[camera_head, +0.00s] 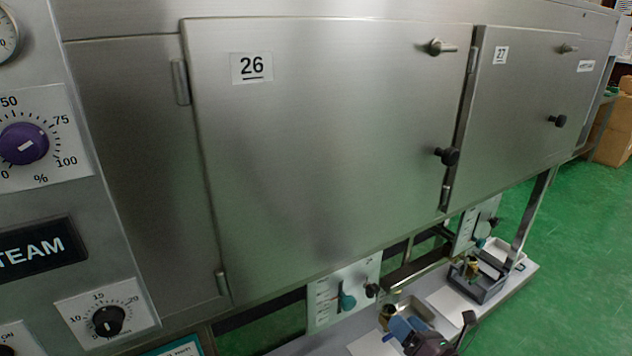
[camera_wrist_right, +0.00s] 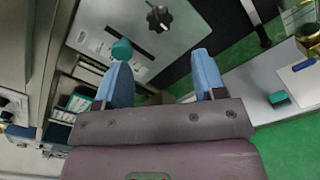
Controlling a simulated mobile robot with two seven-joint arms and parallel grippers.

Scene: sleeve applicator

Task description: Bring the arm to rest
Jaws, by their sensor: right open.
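My right gripper (camera_head: 405,330) shows at the bottom of the head view, low in front of the steel cabinet, with blue fingers and a dark purple body. In the right wrist view my right gripper (camera_wrist_right: 164,82) has its two blue fingers spread apart with nothing between them. A panel (camera_wrist_right: 150,35) with a black knob (camera_wrist_right: 159,19) and a teal knob (camera_wrist_right: 121,49) lies beyond the fingertips. I cannot tell whether a finger touches the teal knob. My left gripper is in neither view.
A steel cabinet has shut doors marked 26 (camera_head: 320,150) and 27 (camera_head: 525,100). A control panel with a purple dial (camera_head: 22,144) is at the left. Under the cabinet are a knob plate (camera_head: 343,291) and a grey tray (camera_head: 478,288) on a white shelf. Green floor (camera_head: 570,250) is clear at right.

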